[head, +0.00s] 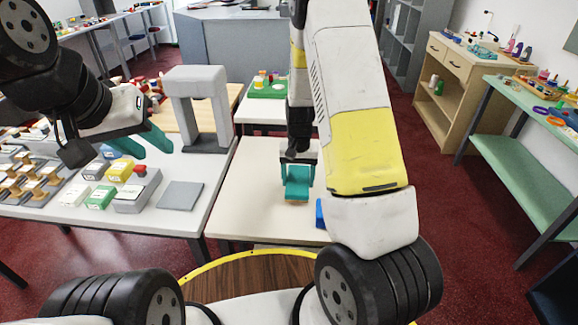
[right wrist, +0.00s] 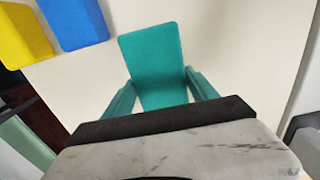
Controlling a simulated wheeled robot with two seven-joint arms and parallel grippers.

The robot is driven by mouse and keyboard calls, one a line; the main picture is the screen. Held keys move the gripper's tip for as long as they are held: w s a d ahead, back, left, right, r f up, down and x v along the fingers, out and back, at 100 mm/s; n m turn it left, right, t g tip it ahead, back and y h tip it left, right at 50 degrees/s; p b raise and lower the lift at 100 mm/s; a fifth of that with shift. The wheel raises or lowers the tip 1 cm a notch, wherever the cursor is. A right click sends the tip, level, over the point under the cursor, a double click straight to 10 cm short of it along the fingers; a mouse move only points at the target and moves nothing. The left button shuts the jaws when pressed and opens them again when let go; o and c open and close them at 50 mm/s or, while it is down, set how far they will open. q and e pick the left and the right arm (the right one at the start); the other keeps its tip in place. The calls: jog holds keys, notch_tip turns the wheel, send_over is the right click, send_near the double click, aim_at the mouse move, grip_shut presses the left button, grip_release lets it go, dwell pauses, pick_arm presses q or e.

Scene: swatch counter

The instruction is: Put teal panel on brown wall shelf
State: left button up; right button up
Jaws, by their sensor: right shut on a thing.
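My right gripper (head: 298,182) is low over the cream table, shut on the teal panel (right wrist: 153,58). In the right wrist view the panel stands out between the two teal fingers, its broad face showing. In the head view the fingers and panel are close in colour and hard to tell apart. My left gripper (head: 150,148) is open and empty above the grey-white table at the left. I cannot pick out a brown wall shelf with certainty in either view.
A blue block (right wrist: 75,20) and a yellow block (right wrist: 22,35) lie beside the panel in the right wrist view. The cream table (head: 245,190) is mostly clear left of my right gripper.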

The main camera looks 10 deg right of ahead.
jog(key=shift+f, duration=0.75)
jog(key=shift+f, duration=0.1)
jog(key=o, duration=1.5)
